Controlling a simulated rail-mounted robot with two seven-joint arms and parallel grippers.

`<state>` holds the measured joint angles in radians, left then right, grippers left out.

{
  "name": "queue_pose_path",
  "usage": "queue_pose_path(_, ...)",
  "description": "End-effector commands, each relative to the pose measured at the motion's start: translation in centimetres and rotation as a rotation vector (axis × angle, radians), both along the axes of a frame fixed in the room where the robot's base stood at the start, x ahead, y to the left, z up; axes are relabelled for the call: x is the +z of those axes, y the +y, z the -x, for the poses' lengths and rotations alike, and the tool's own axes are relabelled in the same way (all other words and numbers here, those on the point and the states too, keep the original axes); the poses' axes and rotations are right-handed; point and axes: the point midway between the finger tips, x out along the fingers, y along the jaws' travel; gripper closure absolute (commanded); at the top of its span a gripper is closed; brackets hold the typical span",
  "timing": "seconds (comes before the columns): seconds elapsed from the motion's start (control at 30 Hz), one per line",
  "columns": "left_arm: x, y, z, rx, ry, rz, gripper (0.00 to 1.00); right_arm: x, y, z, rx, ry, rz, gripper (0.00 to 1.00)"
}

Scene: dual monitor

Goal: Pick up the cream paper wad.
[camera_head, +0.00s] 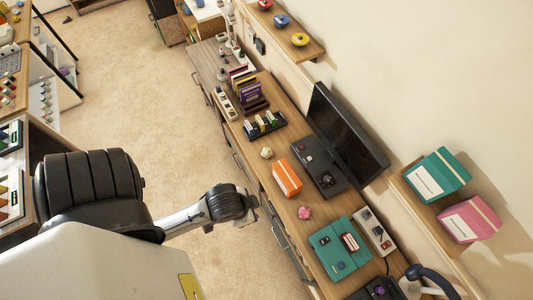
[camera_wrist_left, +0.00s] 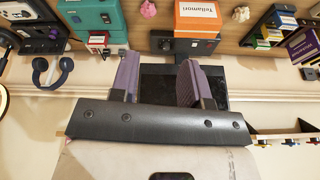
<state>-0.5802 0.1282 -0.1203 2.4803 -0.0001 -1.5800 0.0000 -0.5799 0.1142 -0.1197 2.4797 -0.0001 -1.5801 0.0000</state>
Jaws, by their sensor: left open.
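The cream paper wad (camera_head: 267,153) is a small crumpled ball on the wooden desk, between the orange box and the black card holder. It also shows near the top of the left wrist view (camera_wrist_left: 240,14), beside the orange box. My left gripper (camera_wrist_left: 157,78) is open, with two purple-grey fingers apart and nothing held between them. In the head view my left arm ends beside the desk's front edge, apart from the wad; its fingers are hard to make out there. My right gripper is in neither view.
An orange box (camera_head: 287,178), a black console (camera_head: 319,165) and a dark monitor (camera_head: 345,137) stand close to the wad. A pink wad (camera_head: 304,213) and a teal case (camera_head: 340,249) lie nearer. The carpet (camera_head: 140,85) left of the desk is clear.

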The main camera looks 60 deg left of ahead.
Motion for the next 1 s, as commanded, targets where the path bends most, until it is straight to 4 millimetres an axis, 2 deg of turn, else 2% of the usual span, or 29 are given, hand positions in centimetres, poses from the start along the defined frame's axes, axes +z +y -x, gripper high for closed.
queue_pose_path(0.07, 0.0, 0.0, 0.0, 0.001, 0.0, 0.0, 0.51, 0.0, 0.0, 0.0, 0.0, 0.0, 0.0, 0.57)
queue_pose_path(0.5, 0.0, -0.4, 0.0, 0.009, 0.001, 0.014, 0.09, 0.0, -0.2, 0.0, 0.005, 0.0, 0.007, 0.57)
queue_pose_path(0.77, -0.3, -0.1, -0.2, 0.004, -0.004, 0.005, 0.09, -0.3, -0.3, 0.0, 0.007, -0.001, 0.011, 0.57)
queue_pose_path(0.87, -1.1, -0.1, -1.7, 0.004, -0.042, 0.006, 0.09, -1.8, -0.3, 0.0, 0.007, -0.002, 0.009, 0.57)
queue_pose_path(1.0, -2.7, 0.3, -6.2, -0.006, -0.157, -0.011, 0.09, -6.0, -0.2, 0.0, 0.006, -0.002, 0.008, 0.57)
